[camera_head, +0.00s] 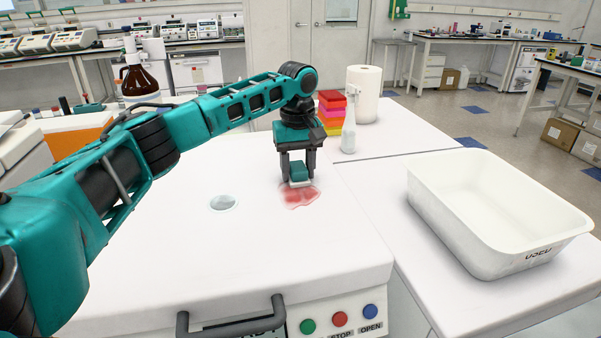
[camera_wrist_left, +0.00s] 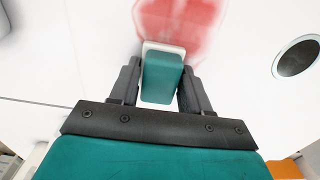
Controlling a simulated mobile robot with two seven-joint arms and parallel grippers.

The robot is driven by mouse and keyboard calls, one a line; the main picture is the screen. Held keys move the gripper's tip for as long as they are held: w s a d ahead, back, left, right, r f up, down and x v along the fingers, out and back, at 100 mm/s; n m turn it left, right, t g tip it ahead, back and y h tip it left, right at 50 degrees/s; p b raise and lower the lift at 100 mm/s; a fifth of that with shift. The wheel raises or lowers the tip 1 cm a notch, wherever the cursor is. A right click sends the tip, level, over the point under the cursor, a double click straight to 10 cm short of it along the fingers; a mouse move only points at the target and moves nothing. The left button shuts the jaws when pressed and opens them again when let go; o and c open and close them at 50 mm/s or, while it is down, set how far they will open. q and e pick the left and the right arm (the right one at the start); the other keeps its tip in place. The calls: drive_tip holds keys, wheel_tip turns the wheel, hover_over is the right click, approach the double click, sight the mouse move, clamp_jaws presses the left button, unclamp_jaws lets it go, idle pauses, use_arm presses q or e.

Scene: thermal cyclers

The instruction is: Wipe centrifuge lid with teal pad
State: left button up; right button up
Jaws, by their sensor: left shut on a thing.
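The white centrifuge lid (camera_head: 250,240) fills the middle of the head view, with a handle at its front edge. A red smear (camera_head: 304,197) lies on the lid; it also shows in the left wrist view (camera_wrist_left: 180,22). My left gripper (camera_head: 298,175) is shut on the teal pad (camera_head: 299,172), which has a white underside. The pad (camera_wrist_left: 162,78) is between both fingers in the left wrist view and sits at the edge of the smear. Whether it presses on the lid is hard to tell. My right gripper is not in view.
A round window (camera_head: 223,202) is set in the lid left of the smear. A white tub (camera_head: 490,215) stands on the right bench. A white bottle (camera_head: 348,135), a paper roll (camera_head: 364,95) and stacked coloured racks (camera_head: 331,112) stand behind. A brown bottle (camera_head: 138,80) is at the back left.

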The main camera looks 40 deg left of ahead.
sight(304, 209)
use_arm(q)
drive_tip(key=shift+w+a, duration=0.35)
drive_tip(key=shift+a, duration=0.15)
drive_tip(key=shift+s+d+f, duration=0.15)
drive_tip(key=shift+s+d, duration=1.3)
drive_tip(key=shift+d, duration=0.3)
drive_tip(key=shift+s+d, duration=1.1)
drive_tip(key=shift+d, duration=0.2)
drive_tip(key=shift+s+d, duration=1.1)
drive_tip(key=shift+d, duration=0.15)
drive_tip(key=shift+s+a, duration=0.3)
drive_tip(key=shift+s, duration=0.1)
drive_tip(key=shift+w+a+r, duration=0.1)
drive_tip(key=shift+w+a, duration=1.2)
drive_tip(key=shift+a, duration=0.2)
drive_tip(key=shift+w+a+r, duration=0.1)
drive_tip(key=shift+w+a, duration=1.15)
drive_tip(key=shift+a, duration=0.25)
drive_tip(key=shift+w+a+f, duration=0.15)
drive_tip(key=shift+w+a, duration=1)
drive_tip(key=shift+a, duration=0.15)
